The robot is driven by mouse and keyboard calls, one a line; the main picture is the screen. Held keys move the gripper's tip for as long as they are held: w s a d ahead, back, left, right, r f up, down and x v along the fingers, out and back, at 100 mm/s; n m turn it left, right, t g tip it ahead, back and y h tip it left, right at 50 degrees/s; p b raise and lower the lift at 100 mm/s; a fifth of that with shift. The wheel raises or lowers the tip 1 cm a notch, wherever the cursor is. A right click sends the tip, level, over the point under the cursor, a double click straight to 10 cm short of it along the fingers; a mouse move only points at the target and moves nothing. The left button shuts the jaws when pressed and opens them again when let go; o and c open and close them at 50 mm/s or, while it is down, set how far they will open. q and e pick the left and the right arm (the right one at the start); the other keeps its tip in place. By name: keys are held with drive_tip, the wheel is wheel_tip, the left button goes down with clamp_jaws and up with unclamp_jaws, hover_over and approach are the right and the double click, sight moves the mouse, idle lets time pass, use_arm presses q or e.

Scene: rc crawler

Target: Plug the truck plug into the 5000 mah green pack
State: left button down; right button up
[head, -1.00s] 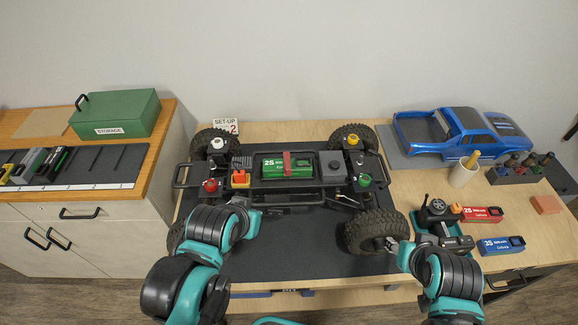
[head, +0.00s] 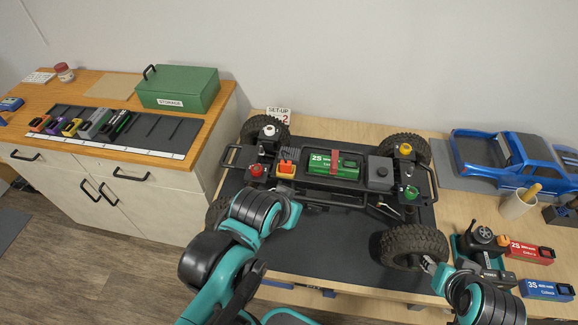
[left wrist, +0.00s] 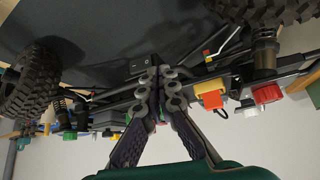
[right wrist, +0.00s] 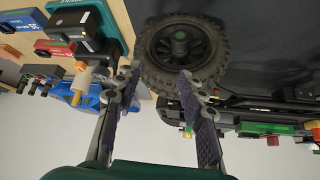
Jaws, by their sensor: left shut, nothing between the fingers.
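The green pack (head: 322,163), marked 2S, lies in the truck's middle tray under a red strap; its smaller print is unreadable. An orange block (head: 286,168) sits left of the pack; it also shows in the left wrist view (left wrist: 211,97). A small yellow and red piece with thin wires (left wrist: 208,55) shows near it; I cannot tell whether this is the truck plug. My left gripper (left wrist: 160,82) is shut and empty, at the truck's near side; in the head view its arm hides the fingertips. My right gripper (right wrist: 158,78) is open and empty by the near right wheel (head: 412,246).
The truck stands on a black mat (head: 340,262). Red (head: 531,252) and blue (head: 548,290) packs lie at the right, near a teal tray. A blue truck body (head: 515,160) lies behind. On the left cabinet are a green storage box (head: 180,88) and a rack of packs.

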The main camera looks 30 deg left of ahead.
sight(286, 162)
idle(0.4)
